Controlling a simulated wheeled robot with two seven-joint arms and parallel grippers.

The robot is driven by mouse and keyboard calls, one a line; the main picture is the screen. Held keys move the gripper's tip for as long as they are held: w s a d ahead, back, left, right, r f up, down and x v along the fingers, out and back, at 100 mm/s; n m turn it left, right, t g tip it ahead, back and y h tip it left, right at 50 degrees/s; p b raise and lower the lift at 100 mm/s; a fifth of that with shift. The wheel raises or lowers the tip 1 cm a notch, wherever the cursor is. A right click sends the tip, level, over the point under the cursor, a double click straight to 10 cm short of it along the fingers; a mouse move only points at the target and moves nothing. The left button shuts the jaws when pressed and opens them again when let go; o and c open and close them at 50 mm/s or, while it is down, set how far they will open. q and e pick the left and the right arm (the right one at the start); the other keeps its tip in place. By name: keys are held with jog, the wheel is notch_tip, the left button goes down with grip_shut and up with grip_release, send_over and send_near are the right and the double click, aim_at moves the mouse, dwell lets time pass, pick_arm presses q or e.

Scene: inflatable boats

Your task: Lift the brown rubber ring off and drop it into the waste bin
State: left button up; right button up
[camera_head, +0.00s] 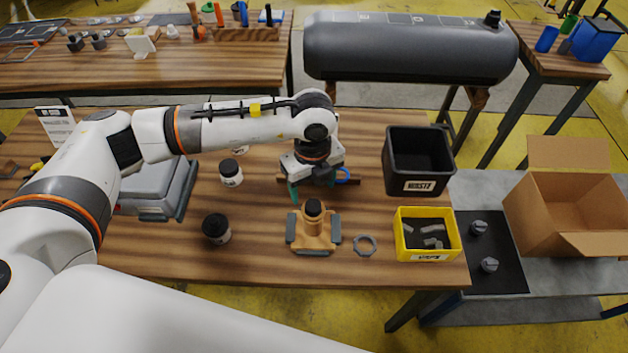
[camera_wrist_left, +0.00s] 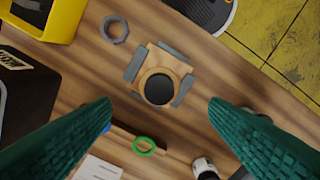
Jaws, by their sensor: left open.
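A tan holder (camera_head: 312,232) with grey side pads stands near the table's front edge, with an upright black round part (camera_head: 313,208) at its middle. In the left wrist view the black part (camera_wrist_left: 159,89) is seen from above with a thin brownish rim; I cannot tell whether that rim is the brown rubber ring. My left gripper (camera_head: 311,186) is just behind the holder, above the table. Its green fingers are wide apart and empty. The black bin (camera_head: 417,160) with a white label stands to the right; it seems to be the waste bin. My right gripper is not in view.
A yellow box (camera_head: 428,253) with grey pieces stands right of the holder, and a grey hex nut (camera_head: 364,245) lies between. A rack with a green ring (camera_wrist_left: 144,146) is under the gripper. An open carton (camera_head: 565,215) is far right.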

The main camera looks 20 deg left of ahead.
aim_at(313, 206)
pick_arm(q)
notch_tip(313, 206, down, 8)
jog(key=b, duration=0.5)
jog(key=shift+r, duration=0.15)
jog(key=c, duration=0.6)
jog(key=shift+r, duration=0.1)
jog(key=shift+r+p, duration=1.9)
jog(key=shift+r, duration=1.6)
jog(key=shift+f, duration=0.1)
